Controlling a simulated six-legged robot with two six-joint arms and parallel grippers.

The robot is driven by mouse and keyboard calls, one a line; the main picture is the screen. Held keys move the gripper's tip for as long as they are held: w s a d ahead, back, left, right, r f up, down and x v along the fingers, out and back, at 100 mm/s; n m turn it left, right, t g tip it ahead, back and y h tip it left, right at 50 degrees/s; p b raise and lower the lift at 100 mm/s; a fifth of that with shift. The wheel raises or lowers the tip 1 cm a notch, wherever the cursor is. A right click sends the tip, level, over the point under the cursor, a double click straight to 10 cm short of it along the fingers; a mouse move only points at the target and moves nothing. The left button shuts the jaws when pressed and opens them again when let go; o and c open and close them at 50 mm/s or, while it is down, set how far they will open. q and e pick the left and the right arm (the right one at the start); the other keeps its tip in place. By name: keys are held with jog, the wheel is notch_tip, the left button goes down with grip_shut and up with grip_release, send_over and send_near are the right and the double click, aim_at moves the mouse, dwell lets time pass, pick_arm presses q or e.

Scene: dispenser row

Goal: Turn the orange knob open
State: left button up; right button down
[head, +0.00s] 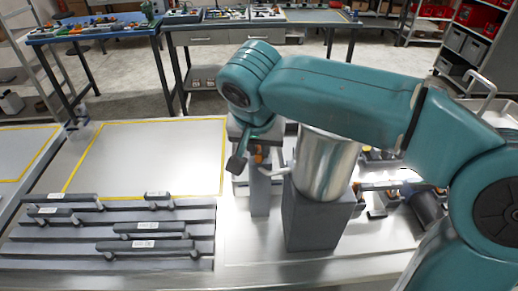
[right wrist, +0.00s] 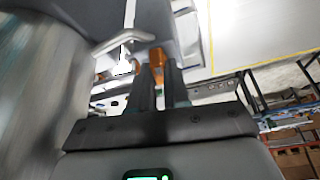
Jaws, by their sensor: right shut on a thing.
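My right gripper (head: 250,150) is beside the metal dispenser cylinder (head: 326,168), which stands on a dark grey block (head: 315,218). An orange knob (head: 259,155) shows just at the fingers, partly covered by them. In the right wrist view the two dark fingers (right wrist: 159,82) are close together, with the orange knob (right wrist: 157,57) between their tips, and the gripper is shut on it. A second orange part (right wrist: 103,65) shows to the left of the fingers. A pale bent spout (right wrist: 125,42) passes near the fingertips. My left gripper is not in view.
Small parts and a dark cylinder (head: 425,203) lie right of the block. Workbenches (head: 210,38) stand at the back.

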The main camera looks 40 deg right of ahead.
jog(key=shift+n+y, duration=0.4)
jog(key=shift+n, duration=0.7)
jog(key=c, duration=1.1)
grip_release()
jog(key=shift+s, duration=0.1)
jog(key=shift+r+t, duration=0.1)
jog(key=shift+t, duration=0.2)
jog(key=p+v, duration=0.1)
jog(key=v, duration=1.5)
jog(key=shift+r+p, duration=0.2)
jog(key=shift+p, duration=0.15)
